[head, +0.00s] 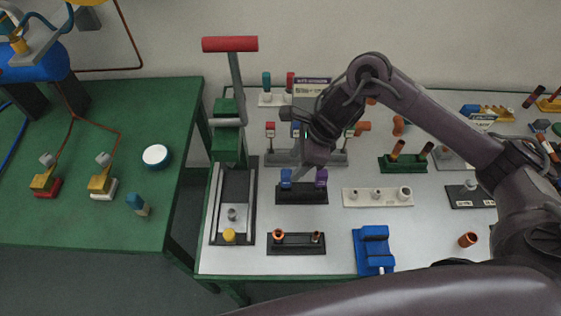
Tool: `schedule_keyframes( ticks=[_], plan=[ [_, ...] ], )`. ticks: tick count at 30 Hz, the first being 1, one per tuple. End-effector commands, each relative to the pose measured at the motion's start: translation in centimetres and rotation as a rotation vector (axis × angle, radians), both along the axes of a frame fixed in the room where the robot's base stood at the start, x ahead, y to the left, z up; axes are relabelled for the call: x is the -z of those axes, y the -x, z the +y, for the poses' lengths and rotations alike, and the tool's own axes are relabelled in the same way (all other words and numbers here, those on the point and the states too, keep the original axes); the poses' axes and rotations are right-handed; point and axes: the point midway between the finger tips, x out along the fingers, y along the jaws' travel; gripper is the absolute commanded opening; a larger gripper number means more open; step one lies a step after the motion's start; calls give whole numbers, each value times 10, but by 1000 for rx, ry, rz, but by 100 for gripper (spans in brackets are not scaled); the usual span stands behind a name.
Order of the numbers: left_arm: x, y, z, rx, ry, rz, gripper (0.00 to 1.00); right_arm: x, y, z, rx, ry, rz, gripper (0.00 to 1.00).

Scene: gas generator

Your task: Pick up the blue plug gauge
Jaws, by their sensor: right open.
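A small blue plug gauge (286,178) stands upright on a black stand (302,197) on the right-hand bench. A purple plug gauge (321,178) stands on the same stand, to its right. My right gripper (302,171) reaches in from the right and points down just above the stand, between the two gauges and close to the blue one. It is open, with nothing seen in it. I cannot tell whether a finger touches the blue gauge. My left gripper is out of view.
A red-handled lever press (230,44) stands left of the stand. A black holder with copper fittings (296,243), a white holder (378,198) and a blue vise (374,250) lie nearby. More racks stand behind my right arm. Left is a green table (90,220).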

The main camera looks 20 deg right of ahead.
Motion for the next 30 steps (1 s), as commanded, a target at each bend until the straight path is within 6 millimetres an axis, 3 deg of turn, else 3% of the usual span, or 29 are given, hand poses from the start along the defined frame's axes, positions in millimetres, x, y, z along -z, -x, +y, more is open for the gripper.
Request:
schedule_keyframes(
  ticks=[6, 13, 18, 26, 30],
  plan=[
    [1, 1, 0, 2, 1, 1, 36, 22, 0, 9, -5, 0, 4, 51],
    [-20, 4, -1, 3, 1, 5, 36, 48, -3, 19, -3, 2, 8, 51],
    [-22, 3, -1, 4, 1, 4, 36, 68, -6, 26, -3, 1, 3, 51],
    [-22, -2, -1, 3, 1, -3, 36, 72, -7, 26, -4, 2, 0, 51],
    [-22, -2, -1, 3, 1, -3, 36, 71, -7, 26, -4, 2, 0, 33]
  ],
)
